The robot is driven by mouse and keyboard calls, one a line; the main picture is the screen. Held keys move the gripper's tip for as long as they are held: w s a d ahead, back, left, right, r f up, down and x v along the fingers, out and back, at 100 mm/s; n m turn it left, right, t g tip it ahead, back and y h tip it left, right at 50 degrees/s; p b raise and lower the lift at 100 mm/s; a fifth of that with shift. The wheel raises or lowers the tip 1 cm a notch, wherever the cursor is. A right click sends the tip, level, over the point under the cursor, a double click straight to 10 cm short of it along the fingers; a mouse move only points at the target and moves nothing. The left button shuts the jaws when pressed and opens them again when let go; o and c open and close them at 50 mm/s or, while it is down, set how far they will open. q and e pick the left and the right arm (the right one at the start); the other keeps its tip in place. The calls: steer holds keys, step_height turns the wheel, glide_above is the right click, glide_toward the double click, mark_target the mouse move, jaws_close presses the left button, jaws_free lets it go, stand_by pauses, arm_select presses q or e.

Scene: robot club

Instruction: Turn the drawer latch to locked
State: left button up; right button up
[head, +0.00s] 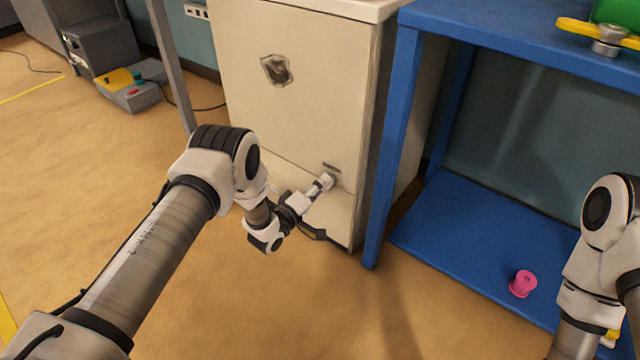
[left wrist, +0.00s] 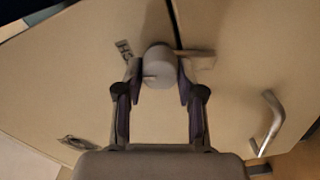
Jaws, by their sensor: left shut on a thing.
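The cream cabinet (head: 300,80) stands in the middle of the head view, with a drawer front (head: 335,215) at its bottom. My left gripper (head: 322,185) reaches its lower right part. In the left wrist view, my left gripper (left wrist: 158,80) is shut on the round grey latch knob (left wrist: 159,62), one finger on each side. A pale tab (left wrist: 200,60) shows just right of the knob, near the dark seam. A small label (left wrist: 124,50) with unreadable marks is left of it.
A bar handle (left wrist: 271,123) stands out from the panel right of my left gripper. A blue table (head: 490,40) stands right of the cabinet, with a pink spool (head: 523,284) on its lower shelf. Open floor lies left of the cabinet.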

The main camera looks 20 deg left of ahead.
arm_select(q)
steer(key=shift+n+p, duration=0.3)
steer(key=shift+n, duration=1.7)
steer(key=o, duration=1.1)
steer(key=shift+o, duration=0.2)
steer(key=v, duration=1.2)
